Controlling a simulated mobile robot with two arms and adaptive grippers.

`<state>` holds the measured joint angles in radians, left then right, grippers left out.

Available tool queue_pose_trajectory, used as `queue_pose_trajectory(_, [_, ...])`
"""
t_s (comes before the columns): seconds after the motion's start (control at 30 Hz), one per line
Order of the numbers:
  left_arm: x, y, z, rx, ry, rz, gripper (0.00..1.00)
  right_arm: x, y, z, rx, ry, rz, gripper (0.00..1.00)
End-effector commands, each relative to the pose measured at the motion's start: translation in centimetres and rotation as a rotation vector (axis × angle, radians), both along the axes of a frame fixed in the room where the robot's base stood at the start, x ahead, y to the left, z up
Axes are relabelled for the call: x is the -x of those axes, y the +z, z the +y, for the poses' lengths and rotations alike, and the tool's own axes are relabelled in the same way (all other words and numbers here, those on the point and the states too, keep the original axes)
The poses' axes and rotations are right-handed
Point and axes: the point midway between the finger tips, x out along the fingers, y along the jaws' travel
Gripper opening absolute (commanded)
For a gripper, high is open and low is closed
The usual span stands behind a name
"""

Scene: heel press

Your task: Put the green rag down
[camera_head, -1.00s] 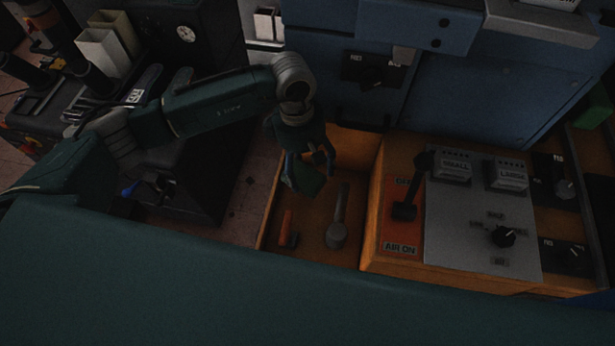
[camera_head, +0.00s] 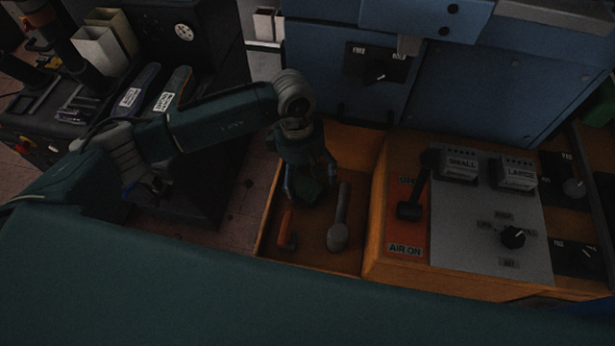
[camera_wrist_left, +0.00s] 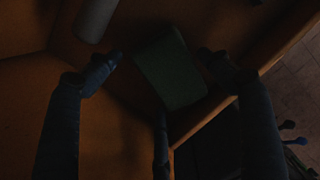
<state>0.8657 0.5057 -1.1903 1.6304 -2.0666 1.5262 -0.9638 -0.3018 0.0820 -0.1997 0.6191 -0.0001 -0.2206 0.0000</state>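The green rag (camera_head: 307,191) is in the orange-brown tray (camera_head: 350,262), in its left part beneath my left gripper (camera_head: 311,182). In the left wrist view the rag (camera_wrist_left: 172,72) lies between the spread fingers of the left gripper (camera_wrist_left: 160,58), with a visible gap on both sides. The left gripper is open and low inside the tray. Its fingers partly hide the rag in the head view. My right gripper is not in view.
In the tray, an orange-handled tool (camera_head: 287,230) and a grey rounded tool (camera_head: 339,225) lie close to the rag. A control panel (camera_head: 470,225) with a black lever (camera_head: 412,205) stands right of the tray. The blue machine (camera_head: 490,90) rises behind.

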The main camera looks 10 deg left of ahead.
Motion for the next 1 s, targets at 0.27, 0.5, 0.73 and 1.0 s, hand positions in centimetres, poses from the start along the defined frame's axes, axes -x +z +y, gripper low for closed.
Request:
queue_pose_trajectory(0.27, [0.0, 0.7, 0.0, 0.0, 0.0, 0.0, 0.79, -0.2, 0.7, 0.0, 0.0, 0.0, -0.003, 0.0])
queue_pose_trajectory(0.5, [-0.3, 5.3, 0.5, 0.0, -0.002, -0.003, 0.79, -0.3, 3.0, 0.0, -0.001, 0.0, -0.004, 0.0])
queue_pose_trajectory(0.73, [-0.6, 9.9, 1.1, -0.001, 0.0, -0.003, 0.79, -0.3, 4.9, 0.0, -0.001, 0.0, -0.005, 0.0])
queue_pose_trajectory(1.0, [-0.6, 12.2, 1.4, 0.0, 0.0, 0.0, 0.79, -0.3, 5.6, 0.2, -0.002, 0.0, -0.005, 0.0])
